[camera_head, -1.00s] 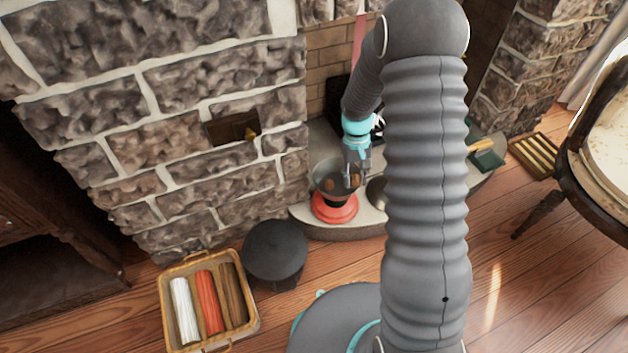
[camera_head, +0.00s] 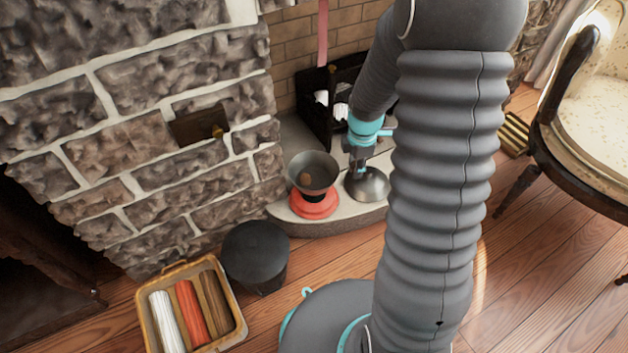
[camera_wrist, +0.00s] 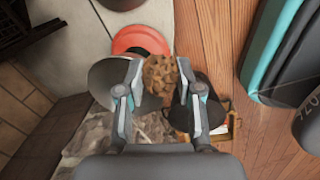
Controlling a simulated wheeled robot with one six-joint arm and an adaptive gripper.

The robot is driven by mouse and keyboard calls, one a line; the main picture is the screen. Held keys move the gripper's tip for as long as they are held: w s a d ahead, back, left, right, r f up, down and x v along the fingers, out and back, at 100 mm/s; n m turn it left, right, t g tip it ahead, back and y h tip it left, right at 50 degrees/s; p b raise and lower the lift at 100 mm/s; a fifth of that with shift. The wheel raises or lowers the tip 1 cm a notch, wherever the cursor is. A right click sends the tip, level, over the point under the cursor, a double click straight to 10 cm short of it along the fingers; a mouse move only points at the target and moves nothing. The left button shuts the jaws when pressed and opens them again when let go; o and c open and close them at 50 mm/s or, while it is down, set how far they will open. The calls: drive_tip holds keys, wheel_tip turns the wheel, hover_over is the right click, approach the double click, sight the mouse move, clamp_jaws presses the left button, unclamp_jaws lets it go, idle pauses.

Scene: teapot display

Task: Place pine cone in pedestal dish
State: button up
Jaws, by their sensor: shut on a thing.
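My gripper (camera_wrist: 158,92) is shut on a brown, scaly pine cone (camera_wrist: 161,74), with one finger on each side of it in the wrist view. The pedestal dish (camera_head: 314,170) has a dark grey bowl on a red base and stands on the stone hearth. In the head view my gripper (camera_head: 360,170) is right of the dish, and the held cone cannot be made out there. In the wrist view the bowl (camera_wrist: 105,80) is partly behind the left finger, and its red base (camera_wrist: 140,40) shows above.
A silver dome-like object (camera_head: 367,186) stands right of the dish. A black rack (camera_head: 318,112) is behind. A black bucket (camera_head: 255,255) and a basket of coloured rolls (camera_head: 150,330) stand on the floor to the left. A stone wall (camera_head: 120,120) rises beside the hearth.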

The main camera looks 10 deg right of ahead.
drive_tip(key=b, duration=0.1)
hover_over(321, 175)
drive_tip(key=f, duration=0.7)
drive_tip(key=shift+s, duration=0.35)
drive_tip(key=shift+w+f+b, duration=0.1)
drive_tip(key=shift+f+b, duration=0.3)
drive_tip(key=shift+f, duration=1.6)
drive_tip(key=shift+f, duration=0.1)
drive_tip(key=o, duration=0.4)
drive_tip(key=shift+f, duration=0.1)
drive_tip(key=shift+c, duration=0.2)
drive_tip(key=shift+o, duration=0.8)
